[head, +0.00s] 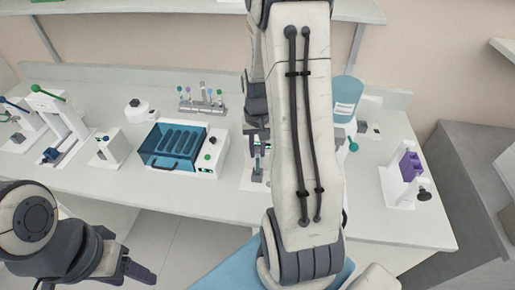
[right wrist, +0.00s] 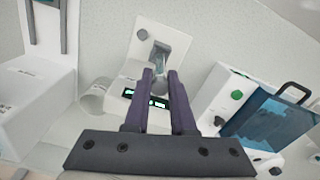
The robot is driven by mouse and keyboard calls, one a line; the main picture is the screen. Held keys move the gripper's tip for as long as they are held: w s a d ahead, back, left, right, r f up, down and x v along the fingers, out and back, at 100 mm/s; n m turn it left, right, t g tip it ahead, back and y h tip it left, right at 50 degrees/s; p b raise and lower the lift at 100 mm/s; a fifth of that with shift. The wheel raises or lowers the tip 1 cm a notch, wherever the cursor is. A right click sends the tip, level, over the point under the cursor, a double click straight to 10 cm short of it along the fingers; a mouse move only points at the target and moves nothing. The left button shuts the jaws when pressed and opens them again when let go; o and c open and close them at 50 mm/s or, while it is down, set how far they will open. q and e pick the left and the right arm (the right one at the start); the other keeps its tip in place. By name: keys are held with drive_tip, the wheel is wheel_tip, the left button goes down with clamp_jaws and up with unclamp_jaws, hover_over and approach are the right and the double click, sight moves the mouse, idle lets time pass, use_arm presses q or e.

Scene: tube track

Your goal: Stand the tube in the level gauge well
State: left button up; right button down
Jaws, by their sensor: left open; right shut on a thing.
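The level gauge (right wrist: 127,94) is a white device with a lit green display, seen behind my right fingers in the right wrist view. In the head view its white body (head: 247,180) is mostly hidden by my right arm. My right gripper (right wrist: 160,73) is shut on the tube (right wrist: 159,86), of which only a small greyish part shows between the fingers. The gripper is over the gauge; a grey, glassy part shows just beyond the fingertips. I cannot tell whether the tube is in the well. My left gripper (head: 138,268) is open and empty, low at the left, away from the bench.
A blue-lidded box device (head: 207,158) stands left of the gauge. Behind it is a rack (head: 202,108) with coloured-topped tubes. A blue-capped container (head: 346,98) and a white stand with a purple block (head: 398,185) are to the right. The bench front is clear at left.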

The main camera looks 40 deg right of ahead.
drive_tip(key=shift+f, duration=0.2)
drive_tip(key=shift+f+b, duration=0.35)
drive_tip(key=shift+f, duration=0.1)
drive_tip(key=shift+f, duration=0.15)
idle(0.4)
drive_tip(key=shift+f+b, duration=0.4)
drive_tip(key=shift+f, duration=0.05)
drive_tip(key=c, duration=0.7)
unclamp_jaws()
drive_tip(key=shift+r, duration=0.1)
